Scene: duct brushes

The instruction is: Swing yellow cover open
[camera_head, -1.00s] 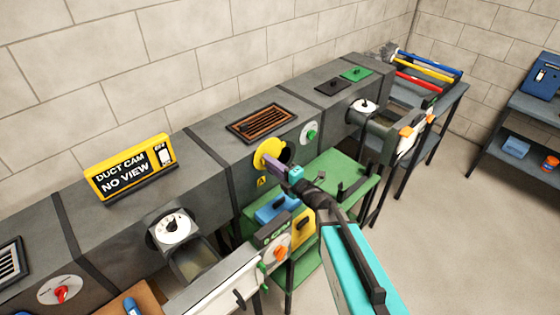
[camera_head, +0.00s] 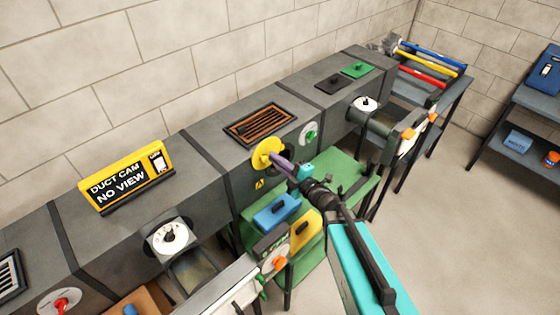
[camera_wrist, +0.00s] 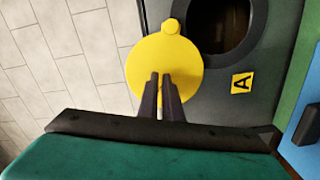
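The yellow cover (camera_head: 266,152) is a round disc on the front of the grey duct. In the wrist view the cover (camera_wrist: 140,68) has a small round knob or pivot at its upper right. The dark round opening (camera_wrist: 215,28) shows uncovered beside the cover. My gripper (camera_head: 275,156) points at the cover, its purple fingers in front of the disc. In the wrist view my gripper's fingers (camera_wrist: 161,78) are close together, with a thin gap and nothing visible held. Contact with the cover cannot be told.
A green table (camera_head: 345,195) with blue (camera_head: 277,210) and yellow (camera_head: 306,230) items stands below. Open floor lies to the right.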

